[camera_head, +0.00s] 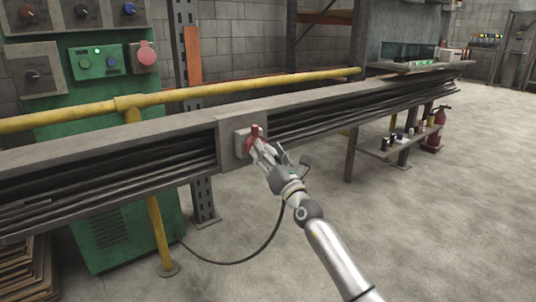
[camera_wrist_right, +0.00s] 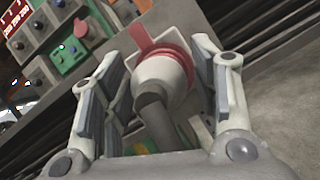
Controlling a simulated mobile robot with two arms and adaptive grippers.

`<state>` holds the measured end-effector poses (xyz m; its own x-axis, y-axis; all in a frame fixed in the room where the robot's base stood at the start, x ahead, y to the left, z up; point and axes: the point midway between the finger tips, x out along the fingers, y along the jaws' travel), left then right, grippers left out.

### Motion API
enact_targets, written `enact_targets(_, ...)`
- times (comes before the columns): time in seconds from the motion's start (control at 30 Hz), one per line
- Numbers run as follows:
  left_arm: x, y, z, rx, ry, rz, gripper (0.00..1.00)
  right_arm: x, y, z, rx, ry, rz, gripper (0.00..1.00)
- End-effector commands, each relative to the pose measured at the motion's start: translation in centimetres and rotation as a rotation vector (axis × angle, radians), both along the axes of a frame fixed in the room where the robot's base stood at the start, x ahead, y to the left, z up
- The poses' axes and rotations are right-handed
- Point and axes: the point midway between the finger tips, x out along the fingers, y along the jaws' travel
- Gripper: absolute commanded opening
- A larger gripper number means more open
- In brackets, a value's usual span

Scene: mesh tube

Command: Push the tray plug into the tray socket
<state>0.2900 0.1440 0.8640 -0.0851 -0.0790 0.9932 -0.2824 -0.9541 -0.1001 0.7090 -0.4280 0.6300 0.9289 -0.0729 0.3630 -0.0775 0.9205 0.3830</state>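The tray socket (camera_head: 241,143) is a pale box with a red lid on the front of the long cable tray. It also shows in the right wrist view (camera_wrist_right: 178,22), lid raised. The tray plug (camera_wrist_right: 163,78), pale with a red collar and dark rear, is at the socket's face. How deep it sits is hidden. My right gripper (camera_head: 265,147) is at the socket. In the wrist view its fingers (camera_wrist_right: 160,85) stand either side of the plug, with a visible gap on the left. A dark cable (camera_head: 270,240) hangs below. My left gripper is not in view.
The cable tray (camera_head: 100,152) crosses the view, with a yellow pipe (camera_head: 190,93) behind it. A green cabinet (camera_head: 105,235) stands at left. A low shelf (camera_head: 385,150) and red extinguisher (camera_head: 439,118) are at right.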

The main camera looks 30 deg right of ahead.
Motion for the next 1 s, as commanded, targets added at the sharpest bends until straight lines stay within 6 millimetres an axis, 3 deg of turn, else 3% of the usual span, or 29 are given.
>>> enact_targets(0.47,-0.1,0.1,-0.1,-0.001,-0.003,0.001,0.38,-0.7,0.1,-0.4,0.000,0.002,0.000,0.63)
enact_targets(1.0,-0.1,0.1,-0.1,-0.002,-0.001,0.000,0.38,-8.5,0.7,-3.5,-0.001,0.003,0.000,0.63)
